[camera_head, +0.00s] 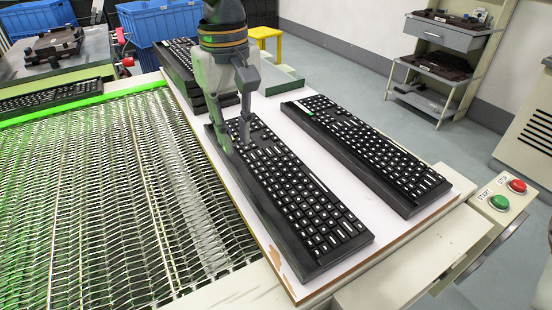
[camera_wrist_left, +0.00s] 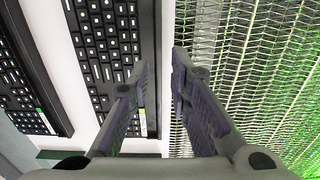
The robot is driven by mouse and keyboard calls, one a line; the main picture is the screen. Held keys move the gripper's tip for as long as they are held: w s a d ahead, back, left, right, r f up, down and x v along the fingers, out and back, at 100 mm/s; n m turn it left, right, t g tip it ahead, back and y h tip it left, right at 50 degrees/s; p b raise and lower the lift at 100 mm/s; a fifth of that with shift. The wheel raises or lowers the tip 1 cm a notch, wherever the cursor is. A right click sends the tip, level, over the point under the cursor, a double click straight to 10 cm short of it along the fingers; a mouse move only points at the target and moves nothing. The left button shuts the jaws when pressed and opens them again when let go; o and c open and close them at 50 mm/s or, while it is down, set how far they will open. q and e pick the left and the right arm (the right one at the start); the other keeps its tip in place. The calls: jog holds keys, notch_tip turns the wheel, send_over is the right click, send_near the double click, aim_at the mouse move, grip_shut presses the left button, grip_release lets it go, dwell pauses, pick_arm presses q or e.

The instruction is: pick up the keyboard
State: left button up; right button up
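Two black keyboards with white-printed keys lie side by side on a white board (camera_head: 300,290). The left keyboard (camera_head: 290,195) is beneath my left gripper (camera_head: 233,135); the right keyboard (camera_head: 365,150) lies apart from it. Both also show in the left wrist view, the left keyboard (camera_wrist_left: 105,45) nearer the fingers and the right keyboard (camera_wrist_left: 30,85) at the left. My left gripper (camera_wrist_left: 160,75) is open, one finger over the left keyboard's keys and the other outside its long edge. I cannot tell whether either finger touches it. My right gripper is not in view.
A stack of keyboards (camera_head: 178,75) stands behind the gripper. A wire-mesh conveyor (camera_head: 110,200) runs along the left, with another keyboard (camera_head: 50,97) at its far end. Green and red buttons (camera_head: 508,195) are at the right. Blue crates (camera_head: 160,20) stand behind.

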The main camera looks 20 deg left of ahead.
aim_at(241, 179)
pick_arm(q)
notch_tip(241, 179, down, 10)
jog(key=shift+w+r, duration=0.1)
grip_shut()
jog(key=shift+r, duration=0.1)
